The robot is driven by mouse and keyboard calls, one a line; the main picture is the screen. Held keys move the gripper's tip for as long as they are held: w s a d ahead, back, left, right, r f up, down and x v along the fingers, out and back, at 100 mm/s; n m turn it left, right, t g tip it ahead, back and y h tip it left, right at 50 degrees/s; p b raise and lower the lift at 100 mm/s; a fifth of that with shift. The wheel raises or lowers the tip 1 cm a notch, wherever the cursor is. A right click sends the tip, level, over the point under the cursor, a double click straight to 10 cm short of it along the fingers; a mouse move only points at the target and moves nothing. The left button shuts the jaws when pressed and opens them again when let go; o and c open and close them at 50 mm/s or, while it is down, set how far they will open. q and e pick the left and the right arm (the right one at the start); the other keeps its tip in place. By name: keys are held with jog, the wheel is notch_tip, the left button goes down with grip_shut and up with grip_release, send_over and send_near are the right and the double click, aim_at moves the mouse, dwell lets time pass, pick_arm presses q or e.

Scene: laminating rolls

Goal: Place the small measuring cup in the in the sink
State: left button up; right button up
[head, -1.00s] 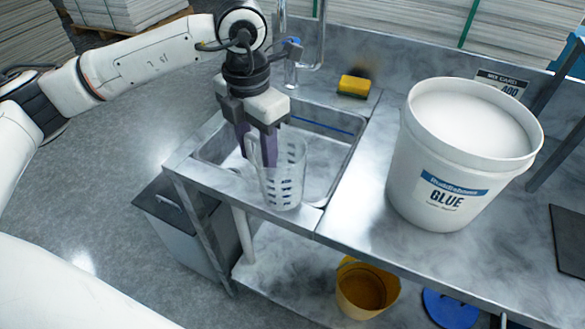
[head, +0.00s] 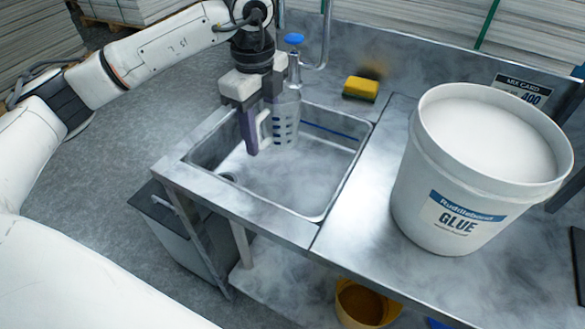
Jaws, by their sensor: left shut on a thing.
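The small measuring cup (head: 286,119) is clear with dark markings along its side. My left gripper (head: 258,143) is shut on the cup's handle side and holds it upright over the back part of the sink (head: 288,190). The cup looks to be above the basin floor, though its exact height is hard to tell. The sink is a rectangular steel basin with a drain at its left, and its floor is otherwise bare. My right gripper is not in view.
A large white glue bucket (head: 464,215) stands on the counter right of the sink. A yellow bucket (head: 362,304) sits below.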

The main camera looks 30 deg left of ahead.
pick_arm(q)
notch_tip(320, 180, down, 10)
jog(key=shift+r, duration=0.1)
dwell(0.4)
jog(key=shift+f, duration=0.25)
jog(key=o, duration=1.4)
jog(key=shift+c, duration=0.2)
jog(key=shift+r, duration=0.1)
notch_tip(320, 180, up, 12)
jog(key=shift+r, duration=0.15)
